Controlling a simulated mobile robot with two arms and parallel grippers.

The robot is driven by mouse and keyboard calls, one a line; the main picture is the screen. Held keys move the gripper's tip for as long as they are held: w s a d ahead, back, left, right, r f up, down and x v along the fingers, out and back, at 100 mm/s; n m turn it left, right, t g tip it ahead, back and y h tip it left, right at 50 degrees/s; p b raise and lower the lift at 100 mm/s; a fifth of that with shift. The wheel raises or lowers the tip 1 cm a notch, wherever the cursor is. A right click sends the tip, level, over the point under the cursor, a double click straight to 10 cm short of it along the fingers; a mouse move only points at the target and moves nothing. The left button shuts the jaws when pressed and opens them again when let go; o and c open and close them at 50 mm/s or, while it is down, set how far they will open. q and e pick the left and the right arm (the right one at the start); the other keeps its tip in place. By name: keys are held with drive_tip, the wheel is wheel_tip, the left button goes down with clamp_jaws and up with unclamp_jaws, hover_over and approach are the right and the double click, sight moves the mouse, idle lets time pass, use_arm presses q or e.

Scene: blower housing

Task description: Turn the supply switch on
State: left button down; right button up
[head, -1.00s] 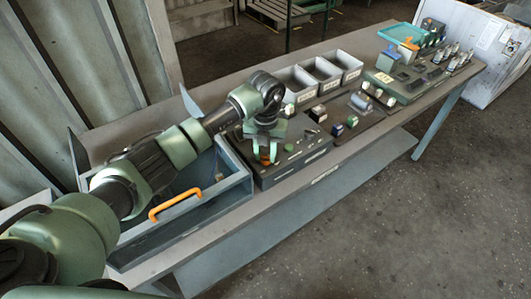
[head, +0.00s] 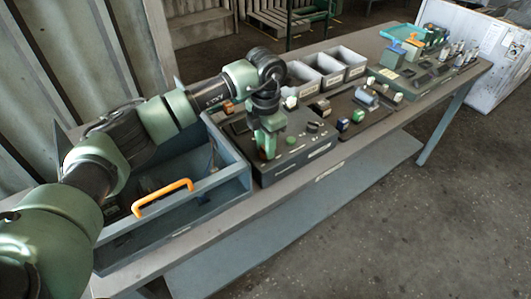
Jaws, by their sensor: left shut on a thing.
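The control box (head: 290,166) is a dark grey panel at the middle of the bench, with knobs and small parts on its top. My left gripper (head: 267,154) points down over the left part of this panel. Its fingers are close together, shut on a small part that I take to be the supply switch. The fingers hide most of that part, so its position cannot be read. My right gripper is not in view.
An open grey drawer or bin with an orange handle (head: 162,197) lies left of the panel. Grey bins (head: 326,68) stand behind it. Several small parts and a second green-grey station (head: 405,82) lie further right. Floor in front is clear.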

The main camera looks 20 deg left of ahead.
use_arm(q)
drive_tip(key=m+b, duration=0.3)
drive_tip(key=m, duration=0.1)
drive_tip(key=shift+f+m+b, duration=0.1)
drive_tip(key=shift+m+b, duration=0.2)
drive_tip(key=shift+b, duration=0.05)
drive_tip(key=m+b, duration=0.2)
drive_tip(key=m, duration=0.2)
drive_tip(key=shift+r+m, duration=0.2)
drive_tip(key=shift+m, duration=0.1)
drive_tip(key=c, duration=1.1)
unclamp_jaws()
drive_tip(key=shift+o, duration=0.2)
wheel_tip(320, 180, up, 8)
drive_tip(key=shift+f+b, duration=0.1)
drive_tip(key=shift+b, duration=0.8)
drive_tip(key=shift+f, duration=0.1)
